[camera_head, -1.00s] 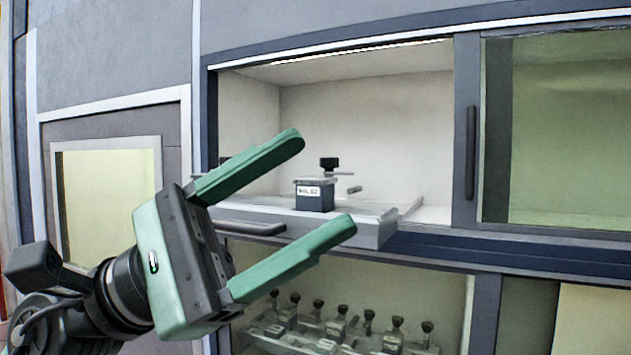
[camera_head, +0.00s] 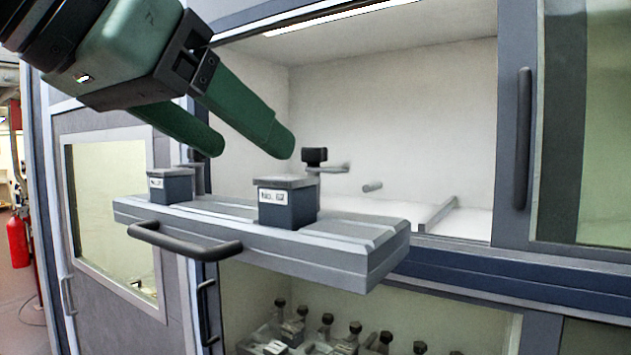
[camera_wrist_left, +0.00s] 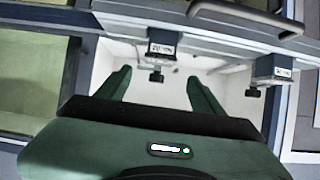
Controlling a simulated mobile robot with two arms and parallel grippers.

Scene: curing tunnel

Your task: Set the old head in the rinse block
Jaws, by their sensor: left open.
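My left gripper (camera_head: 245,142) is open and empty. It comes in from the upper left and points down and right, above the pulled-out grey tray (camera_head: 330,262). Two dark blue blocks with grey tops and white labels sit on the tray: the right block (camera_head: 286,206) and the left block (camera_head: 170,188). A black-knobbed piece (camera_head: 314,156) stands behind the right block. The wrist view shows the open fingers (camera_wrist_left: 158,82) with both blocks beyond them. I cannot tell which piece is the old head or the rinse block. My right gripper is not in view.
The tray has a dark handle (camera_head: 185,245) and juts from an open, lit bay. A lower bay holds several black-knobbed pieces (camera_head: 355,328). A sliding glass panel (camera_head: 585,130) is at right. A windowed door (camera_head: 112,220) is at left.

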